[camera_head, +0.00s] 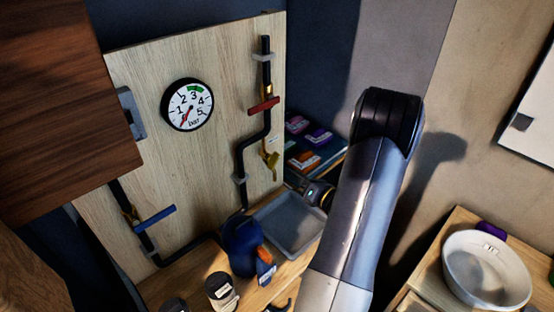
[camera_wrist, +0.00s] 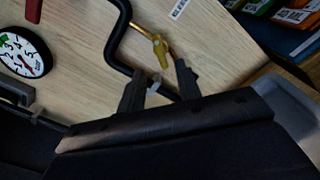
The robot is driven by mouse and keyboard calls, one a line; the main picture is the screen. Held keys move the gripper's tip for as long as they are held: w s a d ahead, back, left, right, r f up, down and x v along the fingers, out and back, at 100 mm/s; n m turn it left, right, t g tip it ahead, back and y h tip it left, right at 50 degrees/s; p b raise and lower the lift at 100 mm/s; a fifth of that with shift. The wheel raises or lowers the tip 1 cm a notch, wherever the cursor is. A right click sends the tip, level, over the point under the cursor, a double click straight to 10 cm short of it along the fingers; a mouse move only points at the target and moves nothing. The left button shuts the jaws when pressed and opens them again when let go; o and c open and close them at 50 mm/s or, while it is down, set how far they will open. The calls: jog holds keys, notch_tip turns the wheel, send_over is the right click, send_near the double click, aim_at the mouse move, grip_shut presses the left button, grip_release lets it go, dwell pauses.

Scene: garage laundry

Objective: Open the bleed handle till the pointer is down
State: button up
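The yellow bleed handle (camera_head: 272,162) hangs on the black pipe at the right of the wooden board. It also shows in the wrist view (camera_wrist: 160,50), slanting beyond my fingertips. The round pressure gauge (camera_head: 187,105) has a red pointer slanting down and left, near the low end of the dial. My gripper (camera_wrist: 159,68) is open and empty, its fingers apart on either side of the handle's lower end. Whether a finger touches the handle cannot be told. In the head view, my arm partly hides the gripper.
A red handle (camera_head: 264,106) is above and a blue handle (camera_head: 155,218) lower left on the pipes. A grey tray (camera_head: 290,222) and a blue jug (camera_head: 241,247) stand below the board. Coloured boxes (camera_head: 303,160) lie on a shelf beside it.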

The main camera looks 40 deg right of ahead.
aim_at(276, 162)
jog(key=w+a+p, duration=0.1)
jog(key=w+p, duration=0.1)
jog(key=w, duration=0.5)
jog(key=shift+w, duration=0.35)
grip_shut()
jog(key=shift+f+b, duration=0.15)
jog(key=shift+b, duration=0.35)
jog(key=shift+a+n+b, duration=0.15)
jog(key=shift+n+b, duration=2.75)
jog(key=shift+b, duration=1.4)
